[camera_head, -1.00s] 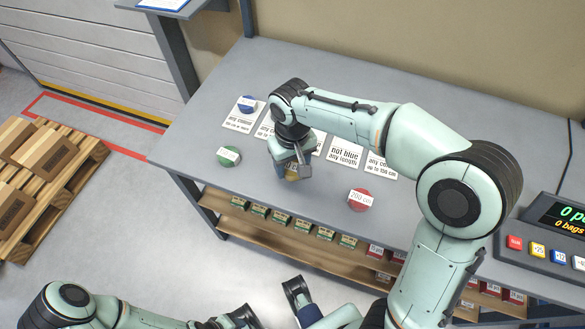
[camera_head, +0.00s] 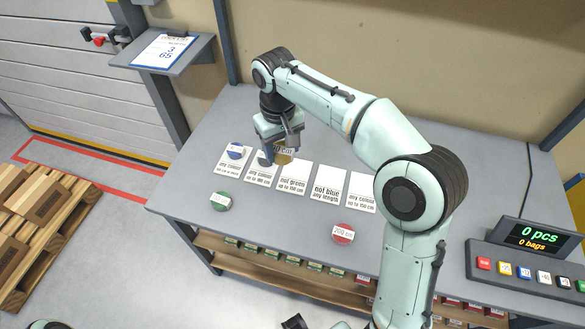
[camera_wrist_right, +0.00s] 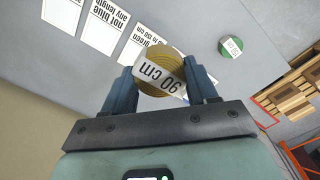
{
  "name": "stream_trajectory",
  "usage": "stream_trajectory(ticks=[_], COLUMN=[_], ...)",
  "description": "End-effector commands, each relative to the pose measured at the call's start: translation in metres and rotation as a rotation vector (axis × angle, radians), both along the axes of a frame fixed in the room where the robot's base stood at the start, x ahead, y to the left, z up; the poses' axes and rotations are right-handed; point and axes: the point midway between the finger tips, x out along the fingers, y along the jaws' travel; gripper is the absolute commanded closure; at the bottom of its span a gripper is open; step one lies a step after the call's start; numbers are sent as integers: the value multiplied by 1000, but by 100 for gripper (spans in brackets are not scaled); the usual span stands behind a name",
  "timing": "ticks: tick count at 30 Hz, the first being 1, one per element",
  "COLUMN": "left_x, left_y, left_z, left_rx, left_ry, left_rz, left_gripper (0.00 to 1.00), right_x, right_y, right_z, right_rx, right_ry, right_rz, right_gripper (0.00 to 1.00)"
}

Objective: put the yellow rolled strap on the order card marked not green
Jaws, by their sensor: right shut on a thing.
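The yellow rolled strap (camera_head: 285,157) has a white label reading 90 cm, clear in the wrist view (camera_wrist_right: 160,74). My right gripper (camera_head: 275,156) is shut on it, one finger on each side in the wrist view (camera_wrist_right: 162,88). It holds the strap in the air by the back edges of the second and third cards from the left. The order card marked not green (camera_head: 293,179), up to 150 cm, is third in the row and bare. In the wrist view it (camera_wrist_right: 146,46) is partly hidden by the strap.
A blue roll (camera_head: 235,151) lies on the leftmost card. A green roll (camera_head: 220,201) and a red 200 cm roll (camera_head: 343,233) lie on the table in front of the cards. The not blue card (camera_head: 327,188) is bare. A counter with buttons (camera_head: 527,263) stands at right.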

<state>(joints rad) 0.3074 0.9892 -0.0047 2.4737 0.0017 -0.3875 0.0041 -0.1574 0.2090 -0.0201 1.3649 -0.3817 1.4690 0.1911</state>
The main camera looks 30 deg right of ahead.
Motion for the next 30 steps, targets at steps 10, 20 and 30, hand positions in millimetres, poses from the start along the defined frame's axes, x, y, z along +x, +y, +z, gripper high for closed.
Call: stream_trajectory(ticks=[10,20,30], left_x=[47,38,30], left_y=[0,0,0], left_z=[76,66,55], left_rx=[0,0,-1], left_ry=[-51,-41,-31], left_rz=[-1,-1,-1], left_gripper=[57,57,57], right_x=[61,64,65], right_y=[-81,-92,-92], right_z=[11,-47,-131], right_rx=[21,27,26], right_ry=[-12,-6,-10], right_rz=[-21,-20,-20], right_gripper=[73,73,73])
